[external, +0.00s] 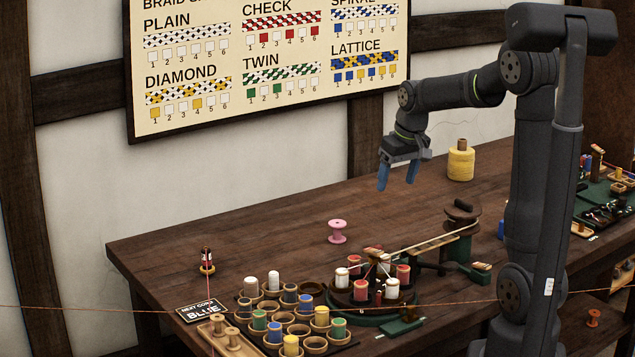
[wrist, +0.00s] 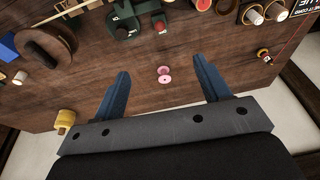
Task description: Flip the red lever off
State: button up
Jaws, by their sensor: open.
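My gripper (external: 398,182) hangs in the air above the back of the table, fingers pointing down. Its two blue fingers are wide apart in the wrist view (wrist: 160,67), with nothing between them. It is well apart from the machine.
A pink spool (external: 337,232) stands on the table, also seen in the wrist view (wrist: 164,78). A yellow spool (external: 460,163) stands at the back. A rack of cups (external: 316,345) holds coloured bobbins at the front, beside a "BLUE" sign (external: 202,312). The table's left back is clear.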

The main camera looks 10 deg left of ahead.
jog(key=shift+f, duration=0.15)
jog(key=c, duration=0.7)
jog(key=shift+s+f+n, duration=0.1)
jog(key=shift+f+n, duration=0.2)
jog(key=shift+n, duration=0.2)
jog(key=c, duration=0.4)
jog(key=f+n, duration=0.2)
jog(key=n, duration=0.1)
jog(key=s+f+n+t, duration=0.1)
jog(key=f+n, duration=0.2)
jog(key=n, duration=0.1)
jog(key=s+f+n+t, duration=0.1)
jog(key=f+n, duration=0.1)
jog(key=n, duration=0.2)
jog(key=shift+s+d+f, duration=0.15)
jog(key=shift+s, duration=0.05)
grip_shut()
jog(key=shift+s+f+n+y, duration=0.2)
jog(key=shift+f+n, duration=0.15)
jog(key=shift+n, duration=0.45)
jog(key=shift+s+f+n+y, duration=0.1)
jog(key=shift+s+f+n, duration=0.15)
jog(key=shift+n, duration=0.55)
